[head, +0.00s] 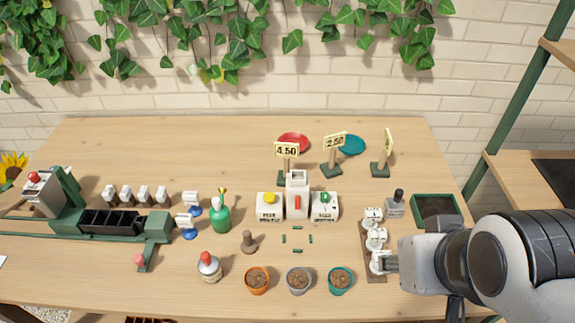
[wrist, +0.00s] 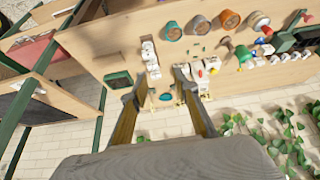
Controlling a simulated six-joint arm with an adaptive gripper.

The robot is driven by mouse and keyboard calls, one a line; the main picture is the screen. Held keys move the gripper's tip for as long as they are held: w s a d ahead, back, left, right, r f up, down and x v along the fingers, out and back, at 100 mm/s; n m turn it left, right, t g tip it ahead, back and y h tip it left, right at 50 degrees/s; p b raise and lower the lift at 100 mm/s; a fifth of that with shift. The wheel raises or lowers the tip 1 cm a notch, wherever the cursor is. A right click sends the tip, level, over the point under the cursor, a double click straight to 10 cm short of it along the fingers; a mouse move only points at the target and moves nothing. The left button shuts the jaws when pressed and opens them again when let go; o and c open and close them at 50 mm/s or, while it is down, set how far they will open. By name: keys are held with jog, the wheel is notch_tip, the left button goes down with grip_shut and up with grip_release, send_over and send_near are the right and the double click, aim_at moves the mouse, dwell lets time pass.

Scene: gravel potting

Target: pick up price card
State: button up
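Three yellow price cards stand on dark green bases with wooden posts at the back of the table. The "4.50" card (head: 287,150) is leftmost, the "2.50" card (head: 335,141) is in the middle, and the third card (head: 388,142) is turned nearly edge-on at the right. My gripper (head: 386,262) is at the front right, well nearer the front than the cards. The wrist view shows my gripper (wrist: 158,86) open, with nothing held. Small card stands show between and beyond the fingers there, too small to read.
A wooden rack with white figures (head: 375,238) is right beside my gripper in the head view; contact cannot be told. A green tray (head: 435,197) is at right. Three pots, including a teal one (head: 340,280), line the front. A teal saucer (head: 351,145) lies behind the cards.

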dwell(0.4)
jog(key=o, duration=1.1)
jog(key=shift+w, duration=0.1)
jog(key=w+a+t+y, duration=0.1)
jog(key=w+a+t, duration=0.1)
jog(key=w+a, duration=0.75)
jog(key=w+a+t+y, duration=0.2)
jog(key=w+a, duration=0.2)
jog(key=w, duration=1.1)
jog(key=w+a+f+m+t+h, duration=0.1)
jog(key=w+a+f+t+h, duration=0.2)
jog(key=w+f, duration=1)
jog(key=shift+a+f+t+h, duration=0.4)
jog(key=shift+a+f+h, duration=0.25)
jog(key=shift+a, duration=0.35)
